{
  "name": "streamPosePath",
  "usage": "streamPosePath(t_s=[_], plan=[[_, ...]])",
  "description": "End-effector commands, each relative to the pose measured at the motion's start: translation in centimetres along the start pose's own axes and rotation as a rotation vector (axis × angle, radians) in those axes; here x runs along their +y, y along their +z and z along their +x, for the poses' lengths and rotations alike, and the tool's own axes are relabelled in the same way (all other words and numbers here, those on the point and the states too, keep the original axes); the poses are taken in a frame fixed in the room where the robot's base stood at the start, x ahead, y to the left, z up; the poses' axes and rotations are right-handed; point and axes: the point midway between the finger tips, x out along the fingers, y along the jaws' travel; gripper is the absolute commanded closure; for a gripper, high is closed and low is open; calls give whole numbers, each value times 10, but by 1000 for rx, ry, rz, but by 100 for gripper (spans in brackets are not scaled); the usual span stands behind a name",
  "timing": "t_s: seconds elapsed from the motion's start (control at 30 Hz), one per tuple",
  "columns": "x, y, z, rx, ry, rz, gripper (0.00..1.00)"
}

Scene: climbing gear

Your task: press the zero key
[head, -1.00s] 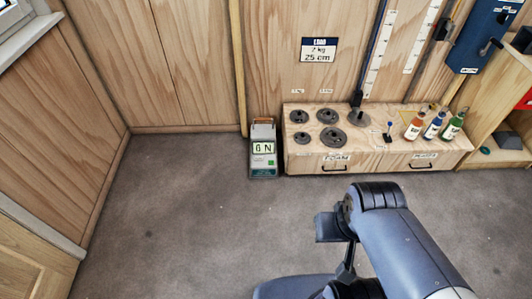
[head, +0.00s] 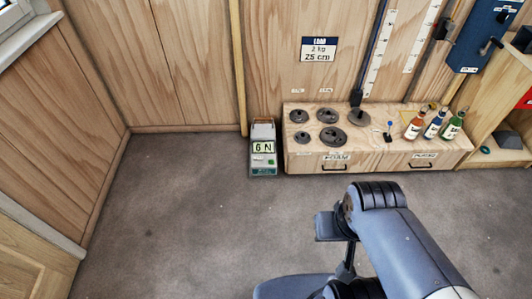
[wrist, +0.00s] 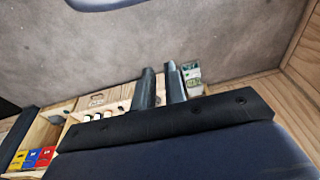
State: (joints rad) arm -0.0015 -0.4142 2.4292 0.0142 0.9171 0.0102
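A small grey meter (head: 263,158) with an orange-brown top stands upright on the floor against the back wall, left of the wooden bench. Its pale display (head: 263,147) shows one digit, which looks like a 6, and the letter N. Small green and dark marks lie below the display; I cannot make out a zero key among them. The meter also shows in the wrist view (wrist: 192,76), turned over, just right of my fingers. My gripper (wrist: 161,68) shows two dark fingers a small gap apart, with nothing between them. In the head view my arm hides the gripper.
The wooden bench (head: 376,152) right of the meter carries several dark weight discs (head: 333,138) and three coloured bottles (head: 433,125). A sign (head: 319,49) hangs above. The grey floor (head: 180,215) in front of the meter is clear. A wooden wall (head: 62,105) stands at left.

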Motion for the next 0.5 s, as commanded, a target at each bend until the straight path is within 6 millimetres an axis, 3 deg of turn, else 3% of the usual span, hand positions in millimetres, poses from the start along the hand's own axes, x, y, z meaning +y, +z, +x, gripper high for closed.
streamPosePath(t_s=[0.13, 0.5], plan=[[0, 2, 1, -6, 1, -3, 100], [0, 3, 1, -7, 1, -3, 100]])
